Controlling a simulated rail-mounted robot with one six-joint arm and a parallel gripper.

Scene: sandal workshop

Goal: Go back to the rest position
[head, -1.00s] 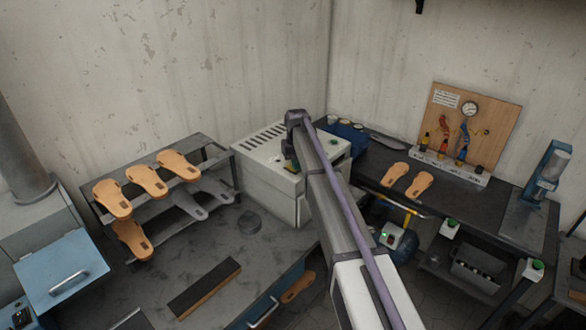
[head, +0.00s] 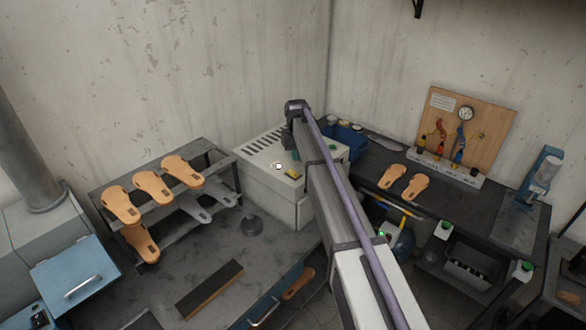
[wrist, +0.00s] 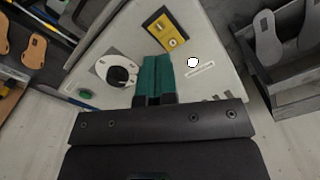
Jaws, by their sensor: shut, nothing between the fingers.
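My gripper shows in the wrist view (wrist: 156,75) as two teal fingers pressed together with nothing between them. They are over the pale top of a white machine (wrist: 215,85). In the head view my arm reaches up the middle to the same white machine (head: 262,158), in the corner of the room. There the fingers are mostly hidden by the arm. I cannot tell the exact gap between fingertips and machine top.
The machine carries a yellow switch plate (wrist: 166,33) and a green button (wrist: 85,94). A rack (head: 205,165) with several tan footbeds stands left. The dark bench (head: 365,180) at right holds two footbeds and a wooden gauge board (head: 480,120). A black bar (head: 210,290) lies in front.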

